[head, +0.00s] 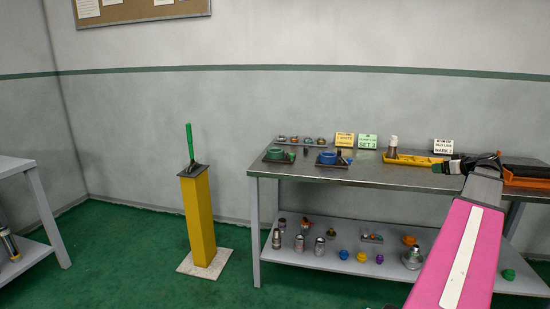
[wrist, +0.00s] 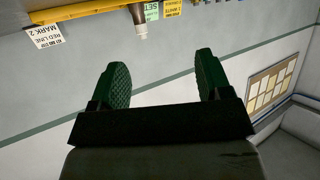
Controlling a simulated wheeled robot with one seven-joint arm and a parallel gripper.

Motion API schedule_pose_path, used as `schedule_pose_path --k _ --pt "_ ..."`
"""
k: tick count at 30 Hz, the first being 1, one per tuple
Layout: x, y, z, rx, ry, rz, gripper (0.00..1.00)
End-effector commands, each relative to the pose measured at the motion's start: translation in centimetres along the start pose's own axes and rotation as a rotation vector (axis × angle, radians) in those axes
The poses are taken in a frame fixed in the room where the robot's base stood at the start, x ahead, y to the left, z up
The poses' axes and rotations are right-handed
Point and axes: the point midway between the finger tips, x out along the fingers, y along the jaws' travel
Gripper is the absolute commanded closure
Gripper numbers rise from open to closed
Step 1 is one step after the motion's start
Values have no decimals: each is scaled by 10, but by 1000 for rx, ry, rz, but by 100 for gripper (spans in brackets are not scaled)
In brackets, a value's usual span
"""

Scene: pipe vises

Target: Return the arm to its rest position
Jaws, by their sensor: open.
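My arm, with a pink link, reaches in from the lower right of the head view. My gripper (head: 441,167) is at its end, in front of the right part of the steel workbench (head: 300,168). In the wrist view my gripper (wrist: 162,68) shows two green, textured fingers spread wide apart. Nothing is between them, and they touch nothing there. The wrist view is upside down and shows mostly wall past the fingers.
A yellow tray (head: 412,160) and a white-topped bottle (head: 393,146) stand near my gripper. An orange bin (head: 525,182) is at the right. Several fittings lie on the lower shelf (head: 340,258). A yellow post (head: 197,218) stands left, with open green floor around it.

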Motion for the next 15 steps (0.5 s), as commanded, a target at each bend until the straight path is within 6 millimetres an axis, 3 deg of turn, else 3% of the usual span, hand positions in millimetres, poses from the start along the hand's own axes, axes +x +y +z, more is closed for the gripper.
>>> schedule_pose_path --k 8,15 --pt "28 -30 19 44 -65 -34 29" --pt "63 -74 48 103 -164 -74 29"
